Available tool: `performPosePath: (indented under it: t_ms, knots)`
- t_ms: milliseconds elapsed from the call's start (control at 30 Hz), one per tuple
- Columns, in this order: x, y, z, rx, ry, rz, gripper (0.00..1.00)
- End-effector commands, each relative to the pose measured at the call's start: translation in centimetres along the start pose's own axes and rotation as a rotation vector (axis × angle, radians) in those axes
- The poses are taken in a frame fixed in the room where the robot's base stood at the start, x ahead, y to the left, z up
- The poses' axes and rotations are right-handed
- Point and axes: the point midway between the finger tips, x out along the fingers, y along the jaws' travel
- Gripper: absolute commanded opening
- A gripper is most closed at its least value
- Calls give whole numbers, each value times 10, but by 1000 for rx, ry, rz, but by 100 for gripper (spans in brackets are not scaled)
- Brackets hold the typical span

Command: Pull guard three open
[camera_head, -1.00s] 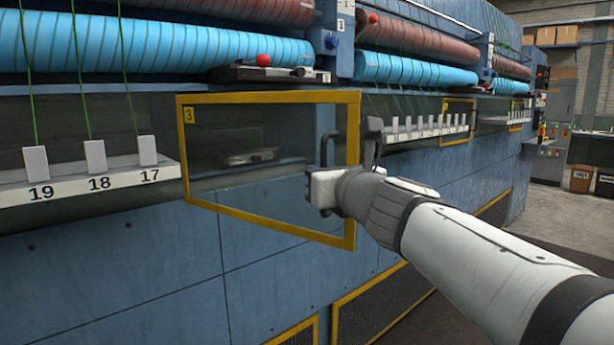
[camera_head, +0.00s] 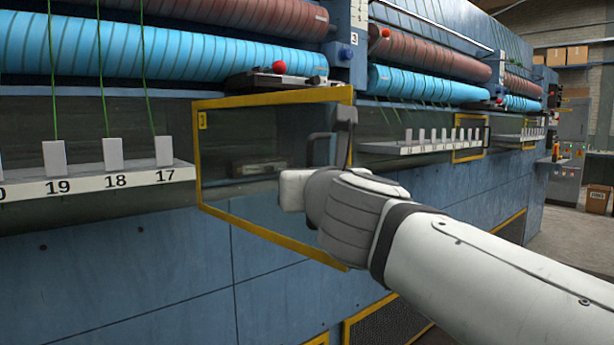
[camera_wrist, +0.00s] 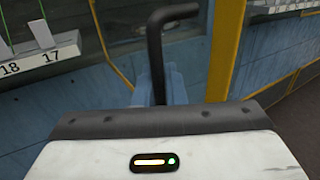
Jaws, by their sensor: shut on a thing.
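Guard three (camera_head: 272,98) is a clear panel in a yellow frame, with a small number plate at its upper left. In the head view it stands swung out from the blue machine, its right edge nearer to me. Its frame also shows at the right in the wrist view (camera_wrist: 226,50). A dark bent handle (camera_wrist: 156,50) stands beside that frame edge; it shows in the head view too (camera_head: 311,150). My gripper (camera_head: 332,150) is at the handle and shut on it. My wrist hides the lower part of the handle and part of the frame.
A white ledge with numbered tabs (camera_head: 100,184) is left of the guard. A black unit with a red knob (camera_head: 279,67) sits just above it. Blue and red rollers run above. Another yellow-framed guard (camera_head: 468,154) is farther right. Open floor (camera_head: 570,230) lies at the right.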

Motion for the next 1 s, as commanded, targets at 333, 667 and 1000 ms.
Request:
performPosePath:
  t_ms: [333,667,1000]
  knots:
    - [0,-1,-6,-3,11,-5,13]
    - [0,1,-4,-1,7,0,25]
    - [0,1,9,-1,6,1,25]
